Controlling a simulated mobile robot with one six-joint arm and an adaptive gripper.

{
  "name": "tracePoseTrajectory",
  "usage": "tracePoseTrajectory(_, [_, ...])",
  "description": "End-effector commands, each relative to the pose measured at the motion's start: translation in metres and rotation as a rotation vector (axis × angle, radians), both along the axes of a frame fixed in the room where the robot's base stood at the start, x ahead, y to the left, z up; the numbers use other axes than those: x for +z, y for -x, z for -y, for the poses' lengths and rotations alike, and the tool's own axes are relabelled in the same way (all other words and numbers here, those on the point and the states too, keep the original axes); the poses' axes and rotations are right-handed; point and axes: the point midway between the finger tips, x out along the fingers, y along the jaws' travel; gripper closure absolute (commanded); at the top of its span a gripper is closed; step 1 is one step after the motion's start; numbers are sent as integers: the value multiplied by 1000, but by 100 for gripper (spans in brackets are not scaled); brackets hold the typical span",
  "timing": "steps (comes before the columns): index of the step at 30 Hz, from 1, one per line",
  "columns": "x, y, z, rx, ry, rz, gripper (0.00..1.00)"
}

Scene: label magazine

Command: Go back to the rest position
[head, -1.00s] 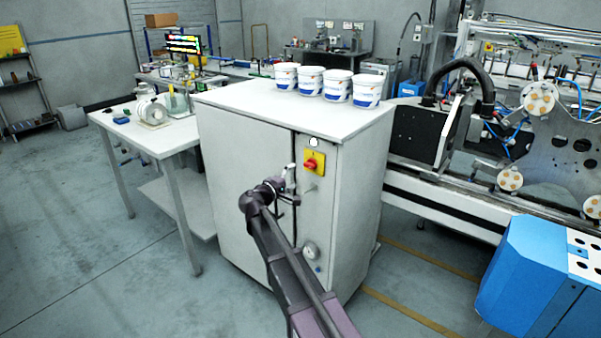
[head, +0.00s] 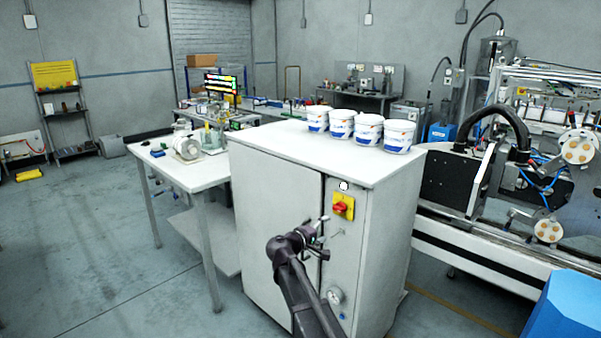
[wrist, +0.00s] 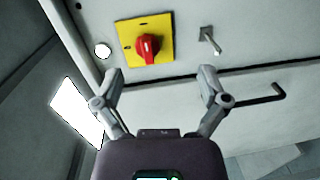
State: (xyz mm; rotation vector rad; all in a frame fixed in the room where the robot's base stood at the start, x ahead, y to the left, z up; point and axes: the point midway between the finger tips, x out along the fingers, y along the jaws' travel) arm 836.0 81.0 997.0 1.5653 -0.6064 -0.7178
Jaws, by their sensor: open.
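My gripper (head: 318,238) is in front of the white cabinet (head: 275,190), a little below its red rotary switch on a yellow plate (head: 343,206). In the wrist view my gripper (wrist: 160,85) shows two fingers spread wide with nothing between them. The red switch on its yellow plate (wrist: 147,42) lies beyond the fingertips, apart from them. A white round button (wrist: 102,50) is left of the switch, and a metal handle (wrist: 210,40) is right of it.
Several white buckets (head: 369,130) stand in a row on the cabinet top. A white table (head: 190,170) with small items is left of the cabinet. Machinery (head: 455,180) and a blue housing (head: 565,310) are at the right. Floor (head: 90,240) at the left is clear.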

Motion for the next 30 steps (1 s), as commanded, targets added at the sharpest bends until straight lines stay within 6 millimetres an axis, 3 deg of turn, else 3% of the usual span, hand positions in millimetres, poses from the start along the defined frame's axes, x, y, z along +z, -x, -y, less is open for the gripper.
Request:
tracePoseTrajectory(9, [-35, 72, 71, -178, -331, -128, 7])
tracePoseTrajectory(15, [-61, 125, 98, -293, -569, -225, 7])
tracePoseTrajectory(22, [-81, 188, 108, -408, -846, -341, 7])
tracePoseTrajectory(30, [-87, 259, 98, -508, -1163, -481, 7])
